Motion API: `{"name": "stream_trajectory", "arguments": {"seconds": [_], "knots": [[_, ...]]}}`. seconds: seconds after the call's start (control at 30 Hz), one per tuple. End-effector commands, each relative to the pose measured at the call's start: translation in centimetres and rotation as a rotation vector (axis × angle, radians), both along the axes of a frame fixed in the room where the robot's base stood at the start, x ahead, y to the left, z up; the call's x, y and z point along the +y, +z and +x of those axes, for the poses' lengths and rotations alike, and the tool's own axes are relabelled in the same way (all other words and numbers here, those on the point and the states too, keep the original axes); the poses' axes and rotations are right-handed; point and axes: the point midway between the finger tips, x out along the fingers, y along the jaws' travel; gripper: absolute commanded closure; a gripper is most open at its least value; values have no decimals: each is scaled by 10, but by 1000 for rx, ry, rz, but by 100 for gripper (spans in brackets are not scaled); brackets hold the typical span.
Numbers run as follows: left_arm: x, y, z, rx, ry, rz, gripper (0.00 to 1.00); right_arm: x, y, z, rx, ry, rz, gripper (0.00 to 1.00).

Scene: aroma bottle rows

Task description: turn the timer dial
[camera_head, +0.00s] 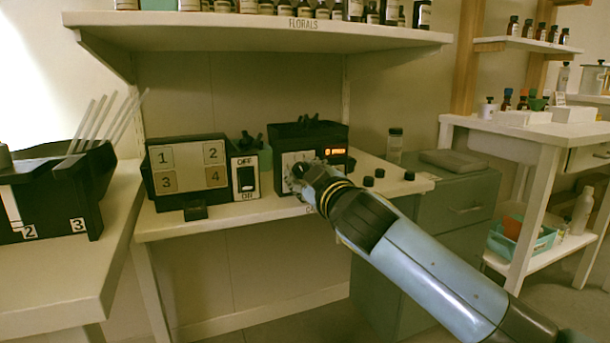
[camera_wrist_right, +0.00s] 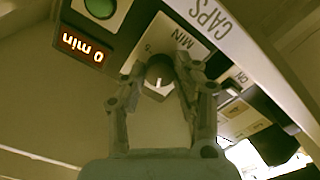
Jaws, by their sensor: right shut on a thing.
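The timer (camera_head: 291,132) is a dark box with a pale front on the white desk, with a lit orange display (camera_head: 335,151). In the right wrist view the display (camera_wrist_right: 84,48) reads "0 min", upside down. The dial (camera_wrist_right: 158,82) is a round knob with a white mark, in front of a pale face lettered "MIN". My right gripper (camera_wrist_right: 160,75) is shut on the dial, one finger on each side. My left gripper is not in view.
A switch box (camera_head: 245,176) marked OFF and ON stands left of the timer, beside a numbered four-square panel (camera_head: 188,167). Several black caps (camera_head: 368,181) lie right of it on the desk. The shelf (camera_head: 255,34) overhangs above. A green button (camera_wrist_right: 100,7) is near the display.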

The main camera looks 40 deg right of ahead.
Motion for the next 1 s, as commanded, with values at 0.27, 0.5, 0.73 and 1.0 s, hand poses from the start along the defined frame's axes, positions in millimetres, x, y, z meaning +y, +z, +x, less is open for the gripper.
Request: {"name": "stream_trajectory", "arguments": {"seconds": [0.27, 0.5, 0.73, 1.0], "knots": [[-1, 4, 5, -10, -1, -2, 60, 0, -4, -1, -9, -2, 71, 100], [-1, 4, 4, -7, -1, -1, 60, 0, -4, -1, -11, -2, 81, 100], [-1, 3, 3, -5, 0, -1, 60, 0, -4, -1, -11, -3, 80, 69], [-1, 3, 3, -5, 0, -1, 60, 0, -2, 0, -14, -1, 78, 47]]}}
